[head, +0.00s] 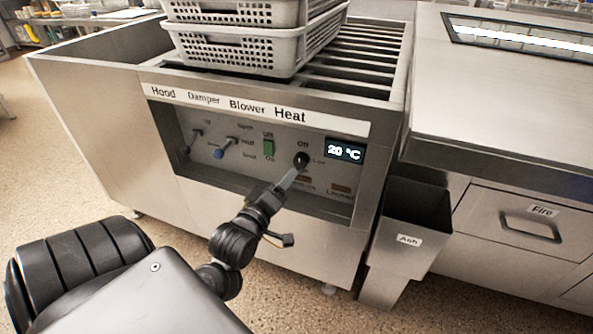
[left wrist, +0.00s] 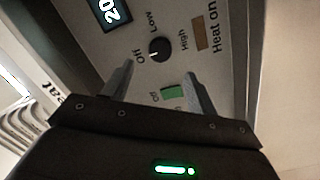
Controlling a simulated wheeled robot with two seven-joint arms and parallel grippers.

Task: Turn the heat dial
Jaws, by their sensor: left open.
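The heat dial (head: 302,160) is a round black knob on the control panel below the "Heat" label. It also shows in the left wrist view (left wrist: 160,48), with "Off", "Low" and "High" printed around it. Its pointer looks turned towards "Off", but the mark is small. My left gripper (head: 288,180) is in front of the panel, just below the dial in the head view. In the left wrist view its fingers (left wrist: 158,72) are apart and empty, with the dial beyond the gap between the tips. The display (head: 345,151) beside the dial reads 20 °C. My right gripper is not in view.
The green blower switch (head: 268,143) and the blue-tipped damper lever (head: 226,147) are left of the dial. Stacked grey perforated baskets (head: 240,50) stand on the slatted top. An "Ash" bin (head: 415,215) hangs at the right. Floor is clear at the left.

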